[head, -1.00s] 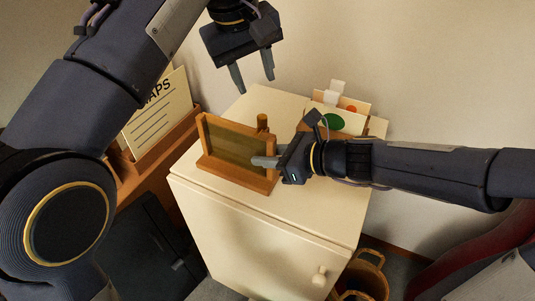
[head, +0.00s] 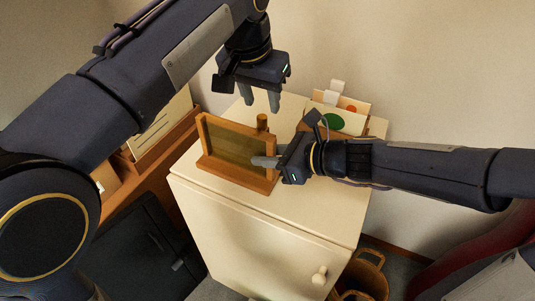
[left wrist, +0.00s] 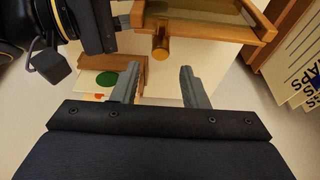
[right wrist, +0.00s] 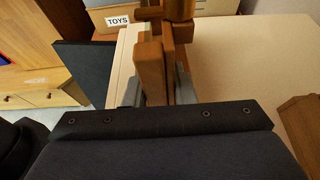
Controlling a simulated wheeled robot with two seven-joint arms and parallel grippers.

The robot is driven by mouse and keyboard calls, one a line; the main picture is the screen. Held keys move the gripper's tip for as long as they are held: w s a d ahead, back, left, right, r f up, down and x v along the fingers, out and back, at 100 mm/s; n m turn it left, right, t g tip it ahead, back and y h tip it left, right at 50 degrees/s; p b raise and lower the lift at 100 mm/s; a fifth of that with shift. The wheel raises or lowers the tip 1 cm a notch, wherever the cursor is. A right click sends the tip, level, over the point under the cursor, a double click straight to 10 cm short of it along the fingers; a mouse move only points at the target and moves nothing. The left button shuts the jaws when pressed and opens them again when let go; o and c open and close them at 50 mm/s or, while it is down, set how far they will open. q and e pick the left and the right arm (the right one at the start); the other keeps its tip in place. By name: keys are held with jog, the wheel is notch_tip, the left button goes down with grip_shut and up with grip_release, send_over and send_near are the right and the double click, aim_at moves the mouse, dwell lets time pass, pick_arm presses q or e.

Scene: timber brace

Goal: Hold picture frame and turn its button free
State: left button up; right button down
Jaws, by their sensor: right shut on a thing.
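The wooden picture frame (head: 222,168) stands upright on the cream cabinet top, its face toward the head camera. Its button is a brown wooden knob (head: 262,122) behind its upper right part; it also shows in the left wrist view (left wrist: 160,46). My right gripper (head: 268,162) is shut on the frame's right side; the right wrist view shows the frame's edge (right wrist: 150,70) between its fingers. My left gripper (head: 262,102) points down above and behind the frame, near the knob. Its fingers are apart with nothing between them in the left wrist view (left wrist: 157,85).
The cream cabinet (head: 270,235) has free top surface around the frame. A card holder with a green-spotted card (head: 335,121) stands at the back right. A wooden rack with a lettered sheet (head: 160,130) is on the left. A wicker basket (head: 368,272) stands at lower right.

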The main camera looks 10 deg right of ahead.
aim_at(262, 116)
pick_arm(q)
jog(key=shift+f, duration=1.75)
jog(key=c, duration=0.7)
